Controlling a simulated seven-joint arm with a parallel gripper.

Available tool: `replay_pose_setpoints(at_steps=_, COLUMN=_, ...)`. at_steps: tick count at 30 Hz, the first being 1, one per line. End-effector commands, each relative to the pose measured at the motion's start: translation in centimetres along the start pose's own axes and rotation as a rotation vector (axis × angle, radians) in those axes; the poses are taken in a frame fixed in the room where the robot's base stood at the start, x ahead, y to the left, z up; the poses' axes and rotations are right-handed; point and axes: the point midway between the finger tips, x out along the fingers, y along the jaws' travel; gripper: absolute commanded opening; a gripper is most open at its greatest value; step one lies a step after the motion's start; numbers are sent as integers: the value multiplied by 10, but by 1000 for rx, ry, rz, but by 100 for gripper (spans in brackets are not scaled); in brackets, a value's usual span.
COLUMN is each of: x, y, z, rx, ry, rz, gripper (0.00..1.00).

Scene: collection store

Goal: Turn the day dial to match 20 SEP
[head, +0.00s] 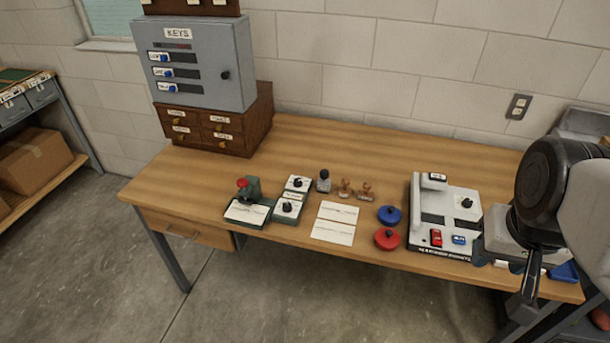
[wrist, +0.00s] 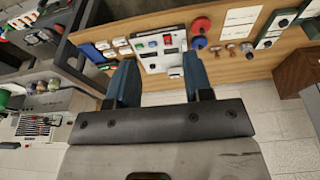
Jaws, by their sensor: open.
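A green-based unit with two white-faced panels, each with a black knob, stands on the table left of centre. The rear knob (head: 297,182) and the front knob (head: 288,207) both show, and the unit also appears at the top right of the wrist view (wrist: 275,33). The print is too small to read, so I cannot tell which knob is the day dial, where either points, or where 20 SEP is written. My gripper (wrist: 161,84) is open, with nothing between its fingers. In the head view it is at the table's right end, well away from the knobs.
Right of the knob unit are stamps (head: 345,188), white cards (head: 332,233), a blue pad (head: 390,214) and a red pad (head: 387,239). A white device (head: 460,195) stands beside my arm. A red-topped green press (head: 247,205) is left of the unit. The front table edge is clear.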

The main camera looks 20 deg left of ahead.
Motion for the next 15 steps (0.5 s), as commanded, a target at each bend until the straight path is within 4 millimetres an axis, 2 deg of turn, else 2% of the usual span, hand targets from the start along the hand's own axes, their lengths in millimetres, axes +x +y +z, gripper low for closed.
replay_pose_setpoints(at_steps=8, x=1, y=-4, z=-10, rx=-25, ry=-5, rz=-3, gripper=57)
replay_pose_setpoints(at_steps=15, x=8, y=-20, z=-39, rx=-110, ry=-22, rz=-14, gripper=57)
